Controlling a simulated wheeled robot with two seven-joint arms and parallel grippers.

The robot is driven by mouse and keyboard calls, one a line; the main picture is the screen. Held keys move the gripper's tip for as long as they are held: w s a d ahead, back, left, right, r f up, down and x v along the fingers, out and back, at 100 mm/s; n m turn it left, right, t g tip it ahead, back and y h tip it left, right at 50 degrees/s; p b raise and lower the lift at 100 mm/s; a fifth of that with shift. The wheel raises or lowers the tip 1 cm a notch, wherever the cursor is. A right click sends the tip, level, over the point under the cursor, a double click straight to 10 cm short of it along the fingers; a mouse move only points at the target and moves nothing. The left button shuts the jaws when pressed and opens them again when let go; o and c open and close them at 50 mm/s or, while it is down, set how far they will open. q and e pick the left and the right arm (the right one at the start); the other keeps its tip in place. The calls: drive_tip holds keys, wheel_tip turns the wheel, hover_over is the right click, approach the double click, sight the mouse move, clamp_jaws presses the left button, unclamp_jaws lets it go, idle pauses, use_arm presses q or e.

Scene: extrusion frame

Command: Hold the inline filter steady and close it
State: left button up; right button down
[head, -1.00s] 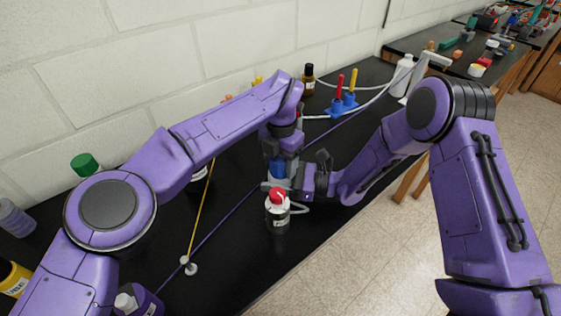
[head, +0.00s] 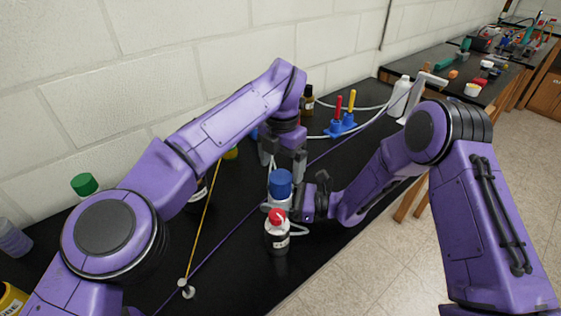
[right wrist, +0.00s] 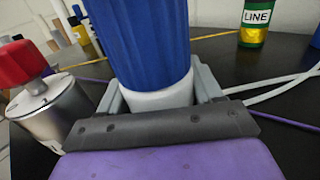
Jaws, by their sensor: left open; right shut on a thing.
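The inline filter stands upright on the black bench, with a blue top (head: 280,184) over a white body (head: 281,203). In the right wrist view the blue top (right wrist: 140,40) fills the upper middle and sits on the white body (right wrist: 158,98). I cannot tell how tightly it sits. My right gripper (head: 283,209) is shut on the white body, a finger on each side. My left gripper (head: 282,166) is open, fingers pointing down, just above and behind the blue top. No contact with it shows.
A red-topped canister (head: 278,238) stands close in front of the filter; its red knob (right wrist: 22,62) is at left in the wrist view. A blue stand (head: 341,127) with red and yellow handles is behind. Yellow and purple cords cross the bench.

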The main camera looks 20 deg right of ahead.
use_arm(q)
drive_tip(key=shift+w+a+r, duration=0.1)
drive_tip(key=shift+r, duration=0.3)
use_arm(e)
drive_tip(key=shift+w, duration=0.1)
